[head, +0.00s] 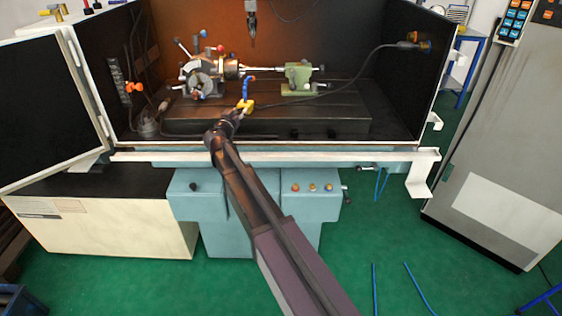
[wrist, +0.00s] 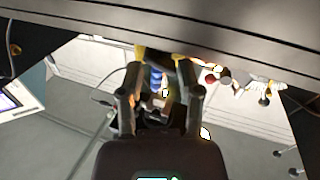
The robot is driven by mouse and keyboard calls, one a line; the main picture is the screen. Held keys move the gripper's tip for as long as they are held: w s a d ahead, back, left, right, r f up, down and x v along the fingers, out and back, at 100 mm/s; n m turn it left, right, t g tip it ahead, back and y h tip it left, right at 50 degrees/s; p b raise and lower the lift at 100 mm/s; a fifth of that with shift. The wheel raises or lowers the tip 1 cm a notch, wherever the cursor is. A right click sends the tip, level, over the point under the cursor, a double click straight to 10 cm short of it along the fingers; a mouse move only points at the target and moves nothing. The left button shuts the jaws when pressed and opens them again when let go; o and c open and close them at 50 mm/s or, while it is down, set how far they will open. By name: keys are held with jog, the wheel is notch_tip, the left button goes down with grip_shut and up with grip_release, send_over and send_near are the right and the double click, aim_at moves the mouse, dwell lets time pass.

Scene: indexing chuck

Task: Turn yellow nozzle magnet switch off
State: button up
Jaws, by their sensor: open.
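The yellow nozzle magnet (head: 245,104) stands on the dark machine table, with a blue segmented hose (head: 249,88) rising from it. My gripper (head: 238,114) is just in front of the magnet at the end of my outstretched arm. In the wrist view, my gripper (wrist: 158,72) has its two fingers apart, with the blue hose (wrist: 156,79) showing between them. Yellow parts of the magnet (wrist: 140,52) show close to the fingertips. I cannot tell whether the fingers touch it. The switch itself is too small or hidden to make out.
The indexing chuck (head: 203,76) is behind and left of the magnet, and a green tailstock (head: 298,75) is to its right. A black cable (head: 345,88) runs to the right wall. The machine table (head: 310,112) is clear at the front right. The enclosure door (head: 45,105) stands open.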

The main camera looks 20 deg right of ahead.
jog(key=shift+m, duration=0.7)
jog(key=v, duration=1.4)
jog(key=s+d+g+p, duration=0.6)
jog(key=s+d+p, duration=0.1)
jog(key=d, duration=0.4)
jog(key=s+d+n+g+y+p, duration=0.2)
jog(key=s+g+y+p, duration=0.3)
jog(key=s+p, duration=0.3)
jog(key=shift+s+d+f+n+g+p, duration=0.4)
jog(key=shift+s+d+g, duration=0.3)
jog(key=shift+s, duration=1.35)
jog(key=shift+o, duration=0.2)
